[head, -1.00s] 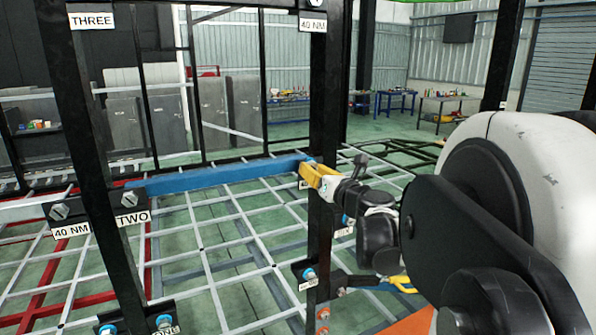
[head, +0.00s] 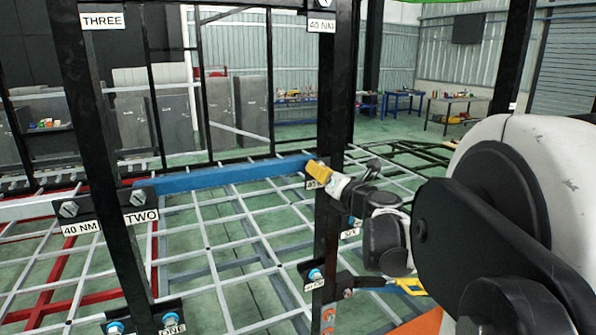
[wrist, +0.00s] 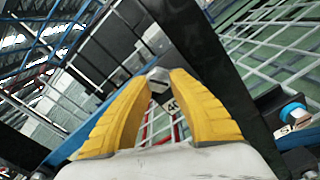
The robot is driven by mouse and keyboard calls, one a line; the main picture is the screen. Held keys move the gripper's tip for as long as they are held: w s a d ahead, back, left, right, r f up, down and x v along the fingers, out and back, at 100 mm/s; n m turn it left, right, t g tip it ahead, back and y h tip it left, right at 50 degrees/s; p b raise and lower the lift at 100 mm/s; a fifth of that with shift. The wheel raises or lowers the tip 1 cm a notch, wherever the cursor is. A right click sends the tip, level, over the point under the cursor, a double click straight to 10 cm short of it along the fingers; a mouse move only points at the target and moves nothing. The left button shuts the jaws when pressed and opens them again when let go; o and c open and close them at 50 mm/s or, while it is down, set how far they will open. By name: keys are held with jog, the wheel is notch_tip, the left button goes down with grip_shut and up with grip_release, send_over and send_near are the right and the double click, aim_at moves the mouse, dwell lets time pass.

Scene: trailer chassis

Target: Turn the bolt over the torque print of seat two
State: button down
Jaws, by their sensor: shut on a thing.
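Seat two is a black plate (head: 108,206) on the left post, with a grey hex bolt (head: 69,209) over its "40 NM" print (head: 82,228) and another grey bolt (head: 138,198) over its "TWO" print (head: 141,217). My gripper (head: 317,170) is at the right post, well apart from that plate, with a partly hidden "40" print just below. In the wrist view, my yellow fingers (wrist: 157,88) are shut on a grey hex bolt head (wrist: 158,75), with a "40" print (wrist: 172,106) below. The seat name of this held bolt is hidden.
A black upright (wrist: 205,70) passes close by the fingers. A blue-headed bolt (wrist: 293,111) sits to the right. Plates with blue bolts are lower on both posts (head: 314,274). A blue beam (head: 225,175) and grey lattice lie behind.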

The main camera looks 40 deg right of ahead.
jog(key=c, duration=1.4)
grip_release()
jog(key=shift+o, duration=1.3)
jog(key=shift+s+r, duration=0.1)
jog(key=shift+s, duration=0.15)
jog(key=shift+w, duration=0.1)
